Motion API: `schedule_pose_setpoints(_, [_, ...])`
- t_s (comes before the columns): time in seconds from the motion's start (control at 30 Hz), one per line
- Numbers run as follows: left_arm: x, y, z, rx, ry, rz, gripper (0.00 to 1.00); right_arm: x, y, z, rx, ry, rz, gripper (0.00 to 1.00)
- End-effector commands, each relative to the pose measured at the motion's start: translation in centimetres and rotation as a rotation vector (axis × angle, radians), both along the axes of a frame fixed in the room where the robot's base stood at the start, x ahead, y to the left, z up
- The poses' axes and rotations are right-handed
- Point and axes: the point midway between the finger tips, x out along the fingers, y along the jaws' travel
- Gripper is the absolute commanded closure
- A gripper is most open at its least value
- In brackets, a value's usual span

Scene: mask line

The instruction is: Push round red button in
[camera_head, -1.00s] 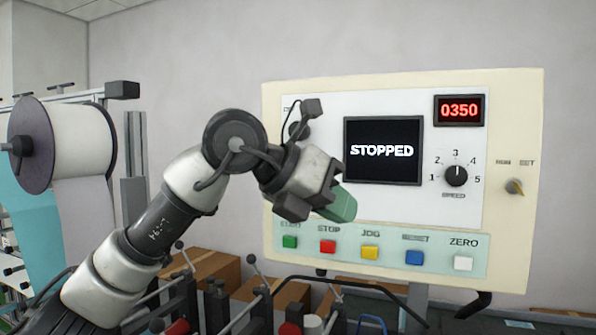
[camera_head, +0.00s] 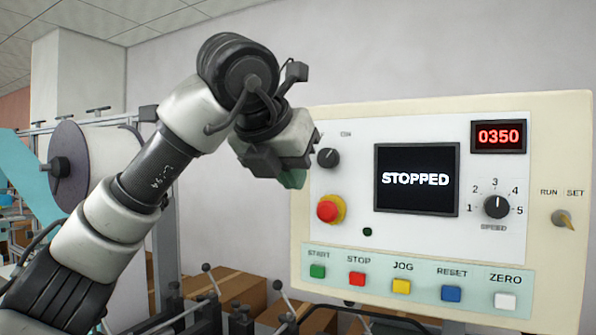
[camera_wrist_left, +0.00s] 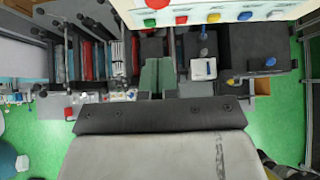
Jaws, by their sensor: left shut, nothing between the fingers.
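The round red button (camera_head: 328,210) sits on a yellow collar at the left of the control panel (camera_head: 300,240), below the ON knob. It looks domed and stands out from the panel face. It also shows at the top edge of the left wrist view (camera_wrist_left: 157,4). My left gripper (camera_head: 293,179) is up and left of the button, apart from it in the picture. Its green fingers (camera_wrist_left: 157,76) are together with nothing between them. The dark wrist hides part of the fingers in the head view. My right gripper is not in view.
The panel screen (camera_head: 416,180) reads STOPPED and the display (camera_head: 498,137) reads 0350. A square red STOP button (camera_head: 357,279) sits in the lower row beside the green START button (camera_head: 317,271). A white roll (camera_head: 105,150) stands left, with cardboard boxes (camera_head: 235,290) below.

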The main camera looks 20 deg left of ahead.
Motion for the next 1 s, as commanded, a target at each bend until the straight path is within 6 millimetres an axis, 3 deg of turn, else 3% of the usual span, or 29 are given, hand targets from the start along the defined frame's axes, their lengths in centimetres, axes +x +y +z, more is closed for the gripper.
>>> schedule_pose_setpoints(0.33, [5.5, -1.0, -4.7, 0.001, 0.007, 0.0, 1.0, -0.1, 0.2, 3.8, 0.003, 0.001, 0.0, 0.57])
schedule_pose_setpoints(0.5, [7.9, -1.5, -4.7, 0.0, 0.004, -0.001, 1.0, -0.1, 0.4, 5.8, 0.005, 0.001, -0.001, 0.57])
schedule_pose_setpoints(0.7, [9.3, -1.8, -5.0, 0.0, 0.002, -0.001, 1.0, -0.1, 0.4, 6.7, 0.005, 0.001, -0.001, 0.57])
schedule_pose_setpoints(1.0, [9.5, -1.8, -5.2, 0.0, 0.001, -0.001, 1.0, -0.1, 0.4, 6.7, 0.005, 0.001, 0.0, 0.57])
